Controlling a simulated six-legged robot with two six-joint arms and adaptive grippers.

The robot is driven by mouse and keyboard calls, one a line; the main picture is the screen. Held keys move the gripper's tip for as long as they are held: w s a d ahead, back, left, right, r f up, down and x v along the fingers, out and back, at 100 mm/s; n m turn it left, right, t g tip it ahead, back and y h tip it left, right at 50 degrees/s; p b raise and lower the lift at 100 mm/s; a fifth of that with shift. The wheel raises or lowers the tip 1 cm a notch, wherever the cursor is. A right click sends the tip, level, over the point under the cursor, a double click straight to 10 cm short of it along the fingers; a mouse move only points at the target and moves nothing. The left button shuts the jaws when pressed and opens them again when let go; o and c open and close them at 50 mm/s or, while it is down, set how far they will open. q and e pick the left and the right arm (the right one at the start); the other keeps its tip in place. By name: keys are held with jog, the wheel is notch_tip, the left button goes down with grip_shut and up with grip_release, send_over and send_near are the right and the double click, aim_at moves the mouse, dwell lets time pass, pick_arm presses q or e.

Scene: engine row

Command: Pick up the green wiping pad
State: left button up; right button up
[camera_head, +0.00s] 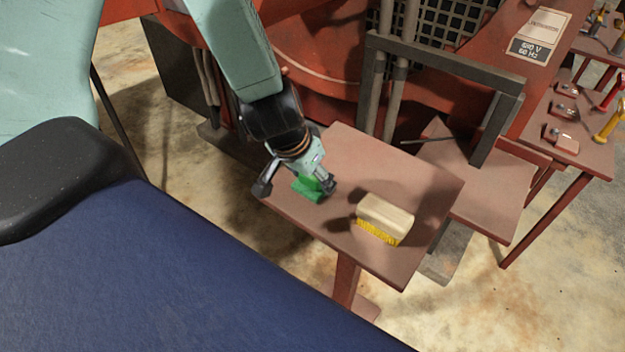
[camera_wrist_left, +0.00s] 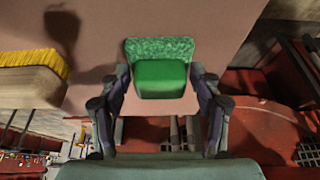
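The green wiping pad (camera_head: 306,188) lies on the small reddish-brown table (camera_head: 345,155) near its left corner. In the left wrist view the pad (camera_wrist_left: 160,80) has a smooth green block and a rougher, lighter green layer. My left gripper (camera_head: 296,188) is over the pad, with its fingers apart on either side. In the left wrist view the two fingers (camera_wrist_left: 160,88) flank the pad, with small gaps seeming to show beside the block. Part of the pad is hidden by the gripper in the head view. My right gripper is not in view.
A wooden brush (camera_head: 386,214) with yellow bristles lies on the same table, right of the pad; it also shows in the left wrist view (camera_wrist_left: 30,85). A dark metal frame (camera_head: 445,65) stands behind the table. Red padlocks (camera_head: 562,138) lie on a table at the right.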

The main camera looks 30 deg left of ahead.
pick_arm(q)
jog(key=c, duration=0.5)
notch_tip(320, 180, up, 9)
jog(key=p, duration=0.8)
jog(key=shift+w+r, duration=0.15)
jog(key=shift+r, duration=0.35)
jog(key=o, duration=0.6)
jog(key=shift+f, duration=0.1)
jog(key=c, duration=0.5)
